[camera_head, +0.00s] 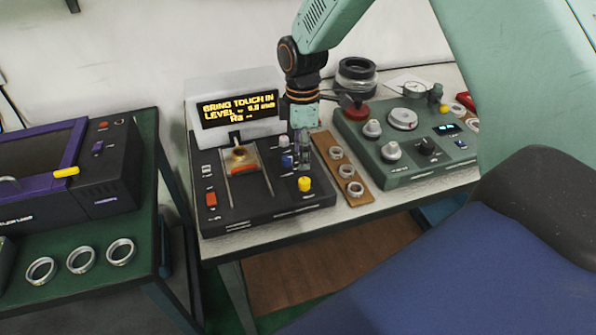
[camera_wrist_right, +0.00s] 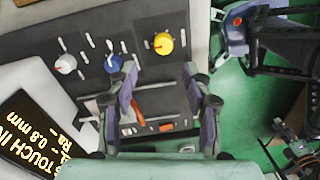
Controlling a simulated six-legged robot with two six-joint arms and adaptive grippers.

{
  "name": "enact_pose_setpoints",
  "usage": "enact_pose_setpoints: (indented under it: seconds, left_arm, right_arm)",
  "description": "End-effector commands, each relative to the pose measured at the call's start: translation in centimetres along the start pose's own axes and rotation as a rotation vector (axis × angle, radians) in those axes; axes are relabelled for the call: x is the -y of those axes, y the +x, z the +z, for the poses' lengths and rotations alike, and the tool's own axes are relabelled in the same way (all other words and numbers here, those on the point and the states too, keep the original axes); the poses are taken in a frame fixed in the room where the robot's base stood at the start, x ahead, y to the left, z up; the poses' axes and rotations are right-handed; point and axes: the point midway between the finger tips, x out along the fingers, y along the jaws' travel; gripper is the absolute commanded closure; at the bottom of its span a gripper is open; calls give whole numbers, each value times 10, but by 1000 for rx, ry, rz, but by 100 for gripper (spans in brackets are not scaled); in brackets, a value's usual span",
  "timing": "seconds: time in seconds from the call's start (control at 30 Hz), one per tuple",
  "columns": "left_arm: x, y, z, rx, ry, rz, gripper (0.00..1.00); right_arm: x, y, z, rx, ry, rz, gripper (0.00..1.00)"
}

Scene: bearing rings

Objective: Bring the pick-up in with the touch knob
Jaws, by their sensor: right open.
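The black measuring unit (camera_head: 262,205) stands on the bench; its display (camera_head: 239,108) reads "BRING TOUCH IN", a level of about 0.8 mm and "Ra --". Its panel carries a white knob (camera_head: 284,141), a blue knob (camera_head: 288,160) and a yellow knob (camera_head: 305,184); their labels are unreadable, so I cannot tell which is the touch knob. A ring (camera_head: 240,155) sits below the display, with the slim pick-up (camera_head: 235,138) apparently above it. My right gripper (camera_wrist_right: 160,72) is open and empty over the panel, with the blue knob (camera_wrist_right: 114,63) beside one finger and the yellow knob (camera_wrist_right: 163,43) beyond the fingertips.
A wooden strip with several rings (camera_head: 346,171) lies right of the unit. A green-grey device with knobs (camera_head: 402,150) stands beyond it. A red slide switch (camera_head: 211,199) is at the panel's left. Three rings (camera_head: 80,260) lie on the left green table.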

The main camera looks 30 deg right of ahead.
Motion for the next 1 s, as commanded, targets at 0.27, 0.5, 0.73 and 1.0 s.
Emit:
enact_pose_setpoints:
  seconds: [0.27, 0.5, 0.73, 1.0]
  left_arm:
    - [0, 2, 0, 1, 0, 0, 66]
    - [0, 4, 0, 1, 0, 0, 66]
    - [0, 5, 0, 0, 0, 0, 66]
    - [0, 5, 0, 1, 0, 0, 66]
  right_arm:
    - [6, 36, 3, 1, 2, -5, 50]
    - [5, 68, 2, 0, 2, -3, 50]
    - [4, 78, 1, 0, 1, -2, 50]
    - [2, 78, 0, -1, 2, -1, 56]
